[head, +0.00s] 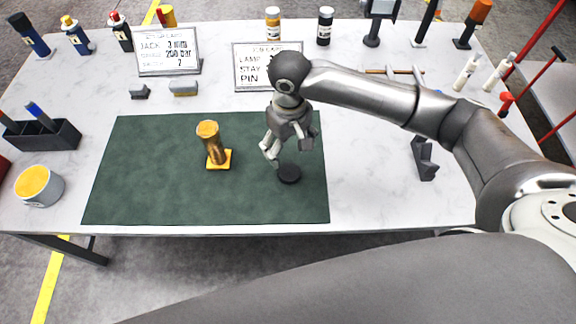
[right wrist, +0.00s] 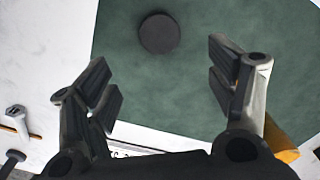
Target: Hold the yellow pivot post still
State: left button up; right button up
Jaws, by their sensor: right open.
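The yellow pivot post (head: 213,143) stands upright on a square yellow base on the green mat, left of my right gripper. My right gripper (head: 286,148) points down above the mat, open and empty, apart from the post. A black round disc (head: 289,174) lies on the mat just in front of it. In the right wrist view the disc (right wrist: 159,33) shows beyond the open fingers (right wrist: 165,85). A yellow piece, probably the post (right wrist: 282,142), is partly hidden behind the right finger there. My left gripper is not in view.
The green mat (head: 140,190) is otherwise clear. A yellow-topped cup (head: 40,186) and a dark holder (head: 45,135) are at left. A dark bracket (head: 424,160) stands at right.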

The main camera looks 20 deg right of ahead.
send_over(289, 171)
notch_tip(289, 171, down, 5)
jog(key=shift+r+p, duration=0.15)
jog(key=shift+p, duration=0.25)
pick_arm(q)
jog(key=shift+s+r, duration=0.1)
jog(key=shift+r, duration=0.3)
pick_arm(e)
jog(key=shift+f, duration=0.45)
jog(key=shift+f, duration=0.25)
notch_tip(289, 171, down, 4)
jog(key=shift+r+p, duration=0.2)
jog(key=shift+p, duration=0.7)
jog(key=shift+f, duration=0.55)
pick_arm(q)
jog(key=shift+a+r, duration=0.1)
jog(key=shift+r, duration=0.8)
